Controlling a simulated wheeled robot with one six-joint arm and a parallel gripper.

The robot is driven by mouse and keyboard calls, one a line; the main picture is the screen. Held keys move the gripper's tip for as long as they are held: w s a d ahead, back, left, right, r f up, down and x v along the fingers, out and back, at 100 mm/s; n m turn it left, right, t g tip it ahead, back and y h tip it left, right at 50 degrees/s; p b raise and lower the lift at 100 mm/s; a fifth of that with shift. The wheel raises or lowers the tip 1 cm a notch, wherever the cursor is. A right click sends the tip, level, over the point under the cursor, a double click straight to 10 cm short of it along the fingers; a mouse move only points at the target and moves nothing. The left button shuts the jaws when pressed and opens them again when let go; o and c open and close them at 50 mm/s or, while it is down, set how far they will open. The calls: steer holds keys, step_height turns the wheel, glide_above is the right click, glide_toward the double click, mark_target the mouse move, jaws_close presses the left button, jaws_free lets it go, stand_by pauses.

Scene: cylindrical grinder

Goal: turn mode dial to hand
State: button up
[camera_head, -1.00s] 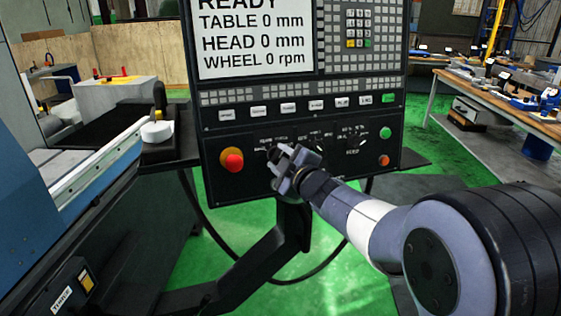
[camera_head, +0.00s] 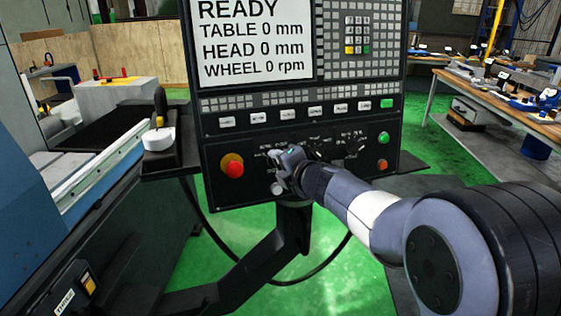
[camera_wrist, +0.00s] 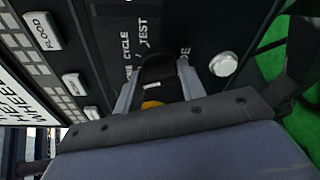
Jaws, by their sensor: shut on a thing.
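The mode dial (camera_wrist: 157,68) is a dark knob on the black control panel (camera_head: 222,191). In the wrist view it sits between the two fingers of my gripper (camera_wrist: 158,88), which is shut on it. A short white mark and a yellow patch show between the fingers. Labels beside the dial read CYCLE and TEST; others are partly covered, and I cannot read HAND or tell the setting. In the head view my gripper (camera_head: 283,165) is at the panel's lower middle and hides the dial.
A red and yellow stop button (camera_head: 232,166) is left of my gripper. A pale round knob (camera_wrist: 223,64) is close to the right finger in the wrist view. Green (camera_head: 383,138) and orange (camera_head: 383,164) buttons are on the right. The screen (camera_head: 255,40) reads READY.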

steer(key=shift+n+h+p, duration=0.4)
steer(key=shift+n, duration=1.35)
steer(key=shift+n+h+p, duration=0.4)
steer(key=shift+n, duration=1.35)
steer(key=o, duration=1)
steer(key=shift+s+r, duration=0.15)
steer(key=p+v, duration=0.2)
steer(key=v, duration=0.8)
steer(key=shift+s+d+r, duration=0.1)
steer(key=shift+s+r, duration=0.1)
steer(key=shift+w+f, duration=0.1)
